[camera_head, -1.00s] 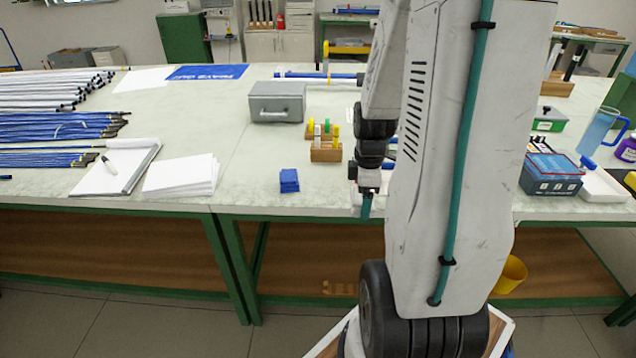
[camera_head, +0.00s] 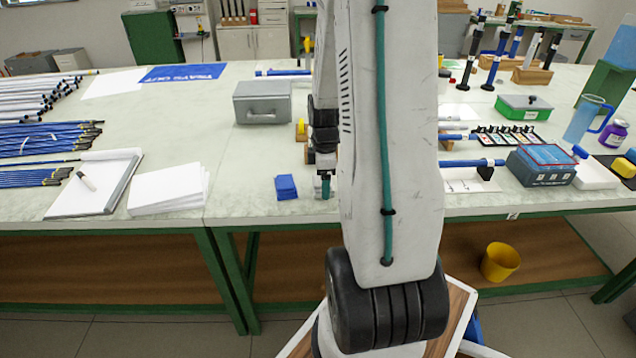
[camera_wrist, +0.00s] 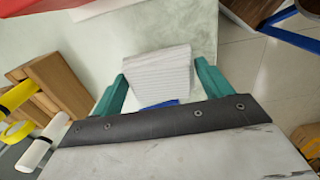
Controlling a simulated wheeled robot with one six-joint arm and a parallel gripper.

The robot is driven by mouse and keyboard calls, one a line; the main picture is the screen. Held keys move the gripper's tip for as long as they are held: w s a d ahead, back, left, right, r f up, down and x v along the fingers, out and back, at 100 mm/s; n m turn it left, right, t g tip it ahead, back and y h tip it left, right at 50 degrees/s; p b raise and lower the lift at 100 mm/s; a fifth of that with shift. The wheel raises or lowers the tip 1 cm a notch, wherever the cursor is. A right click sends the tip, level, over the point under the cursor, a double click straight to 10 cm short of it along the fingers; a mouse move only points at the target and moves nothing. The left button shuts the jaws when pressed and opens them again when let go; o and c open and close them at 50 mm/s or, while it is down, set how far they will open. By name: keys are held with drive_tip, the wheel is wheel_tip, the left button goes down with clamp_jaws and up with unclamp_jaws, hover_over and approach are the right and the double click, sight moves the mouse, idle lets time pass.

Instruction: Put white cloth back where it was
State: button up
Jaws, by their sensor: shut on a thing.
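A folded white cloth (camera_wrist: 158,73) with fine ribs shows between the teal fingers of my gripper (camera_wrist: 160,84) in the wrist view. My gripper is shut on it. A sliver of blue shows at its near edge, partly hidden. In the head view my gripper (camera_head: 325,187) points down near the front edge of the table, just right of a small folded blue cloth (camera_head: 286,187). My arm hides most of the white cloth there. I cannot tell whether it touches the table.
The table (camera_head: 240,160) has bare room left of the blue cloth. A grey box (camera_head: 262,103) stands behind it. A white paper stack (camera_head: 168,190) and a clipboard (camera_head: 95,185) lie left. A blue-grey box (camera_head: 541,167) stands right. A yellow bin (camera_head: 500,262) is low at right.

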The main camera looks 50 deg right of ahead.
drive_tip(key=shift+s+d+f, duration=0.1)
drive_tip(key=shift+f, duration=0.75)
drive_tip(key=o, duration=0.9)
drive_tip(key=shift+f, duration=0.15)
drive_tip(key=shift+o, duration=0.2)
